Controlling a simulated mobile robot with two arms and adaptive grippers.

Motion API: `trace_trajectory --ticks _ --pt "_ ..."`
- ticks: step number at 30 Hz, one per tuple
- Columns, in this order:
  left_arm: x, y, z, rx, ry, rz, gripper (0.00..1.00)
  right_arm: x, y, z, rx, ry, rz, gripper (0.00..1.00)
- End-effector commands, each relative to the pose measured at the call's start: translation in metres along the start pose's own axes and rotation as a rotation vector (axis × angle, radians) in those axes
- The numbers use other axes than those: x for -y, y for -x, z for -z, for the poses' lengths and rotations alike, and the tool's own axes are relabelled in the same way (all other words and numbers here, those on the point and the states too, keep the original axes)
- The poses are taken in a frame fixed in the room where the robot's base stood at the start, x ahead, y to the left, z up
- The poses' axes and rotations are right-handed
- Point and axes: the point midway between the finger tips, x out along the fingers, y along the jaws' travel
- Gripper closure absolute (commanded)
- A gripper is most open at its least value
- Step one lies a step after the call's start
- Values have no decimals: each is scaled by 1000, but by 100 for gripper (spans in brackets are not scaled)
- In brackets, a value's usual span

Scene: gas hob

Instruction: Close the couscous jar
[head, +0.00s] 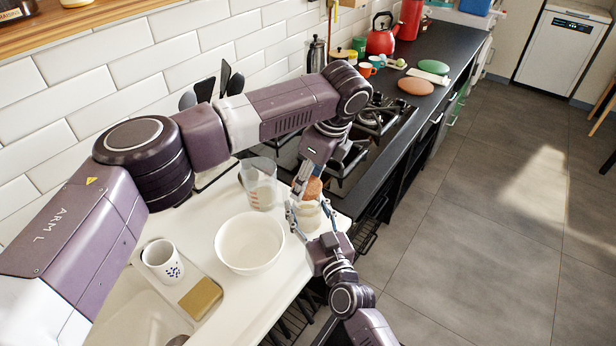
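The couscous jar (309,219) is a small pale jar near the front edge of the white counter. My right gripper (308,213) reaches it from the front, its fingers on both sides of the jar. A brown, cork-like lid (314,187) is directly above the jar's mouth. My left gripper (306,184) comes down from above with its fingers at the lid and appears shut on it. Whether the lid touches the rim is too small to tell. The jar's contents are hidden.
A white mug (162,261) and a sponge (201,298) are by the sink. The gas hob (372,122) lies beyond. The floor at right is open.

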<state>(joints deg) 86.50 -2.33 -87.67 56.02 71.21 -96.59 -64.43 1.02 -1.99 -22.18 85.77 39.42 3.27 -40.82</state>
Motion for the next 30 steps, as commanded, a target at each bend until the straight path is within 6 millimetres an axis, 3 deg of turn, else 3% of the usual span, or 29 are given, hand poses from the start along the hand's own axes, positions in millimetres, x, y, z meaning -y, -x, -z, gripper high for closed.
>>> trace_trajectory --ticks 17,30 --pt "0 -17 5 0 0 -2 61 0 0 2 -3 0 -1 91" --pt "0 -17 4 0 1 -1 61 0 0 2 -3 0 -1 91"
